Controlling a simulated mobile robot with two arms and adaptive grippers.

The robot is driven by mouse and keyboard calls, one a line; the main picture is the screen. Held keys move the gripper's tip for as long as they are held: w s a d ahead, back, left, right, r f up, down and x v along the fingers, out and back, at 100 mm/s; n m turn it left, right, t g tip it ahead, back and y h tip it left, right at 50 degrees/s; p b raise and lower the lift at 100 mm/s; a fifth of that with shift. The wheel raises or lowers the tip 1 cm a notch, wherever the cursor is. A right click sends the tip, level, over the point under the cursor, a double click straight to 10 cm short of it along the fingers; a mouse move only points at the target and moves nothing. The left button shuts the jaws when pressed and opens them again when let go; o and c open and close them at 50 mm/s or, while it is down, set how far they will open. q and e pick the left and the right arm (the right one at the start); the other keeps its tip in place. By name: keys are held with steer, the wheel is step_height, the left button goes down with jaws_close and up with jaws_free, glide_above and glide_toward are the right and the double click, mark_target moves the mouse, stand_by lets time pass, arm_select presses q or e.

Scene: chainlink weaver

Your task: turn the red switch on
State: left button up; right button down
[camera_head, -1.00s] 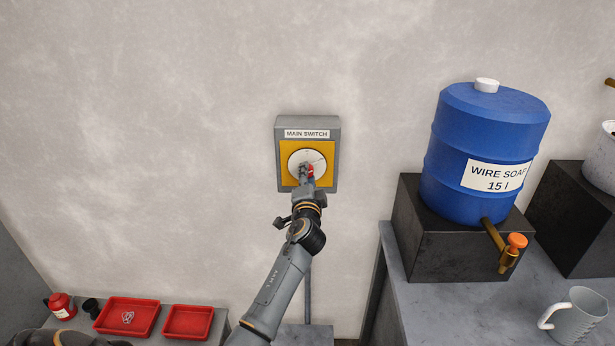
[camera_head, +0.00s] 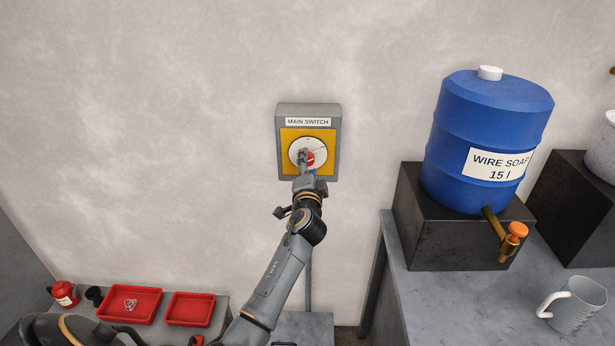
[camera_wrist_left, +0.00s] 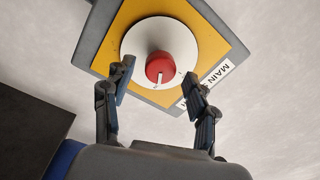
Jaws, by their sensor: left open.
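The red switch (camera_head: 310,158) is a round red knob on a white dial (camera_head: 318,146), on the yellow plate of a grey box labelled MAIN SWITCH on the wall. In the left wrist view the red knob (camera_wrist_left: 160,67) shows a pale pointer line directed toward the lower part of the dial. My left gripper (camera_head: 306,160) is at the dial in the head view, partly covering the knob. In the left wrist view my left gripper (camera_wrist_left: 158,85) is open, its two fingers apart on either side below the knob; contact cannot be told. My right gripper is not in view.
A blue barrel (camera_head: 485,130) labelled WIRE SOAP with a tap stands on a black block at right. Red trays (camera_head: 189,310) lie at lower left. The wall around the box is bare.

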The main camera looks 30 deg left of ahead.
arm_select(q)
steer(key=v, duration=1.1)
steer(key=shift+s, duration=0.1)
steer(key=d+f+m+g+h+b, duration=0.1)
steer(key=d+f+h, duration=0.15)
steer(key=f, duration=0.85)
steer(key=d+f+g+h, duration=0.2)
steer(key=d+f, duration=0.1)
steer(key=f, duration=0.9)
steer(key=s+d+f+g+h, duration=0.15)
steer(key=s+f, duration=0.25)
steer(key=f, duration=0.5)
steer(key=s+d+f+g+h, duration=0.1)
steer(key=s+d+f, duration=0.1)
steer(key=s+f, duration=0.45)
steer(key=s+d+f+n+g+h+b, duration=0.1)
steer(key=s+f+n+g, duration=0.1)
steer(key=s+f, duration=0.7)
steer(key=s+d+f+n+g+h+b, duration=0.1)
steer(key=s+f+g, duration=0.3)
steer(key=s+f, duration=0.5)
steer(key=s+d+f+n+g+h+b, duration=0.1)
steer(key=s+f+n+g, duration=0.2)
steer(key=s+f, duration=0.6)
steer(key=s, duration=1.2)
steer(key=shift+s+f, duration=0.2)
steer(key=shift+s, duration=0.05)
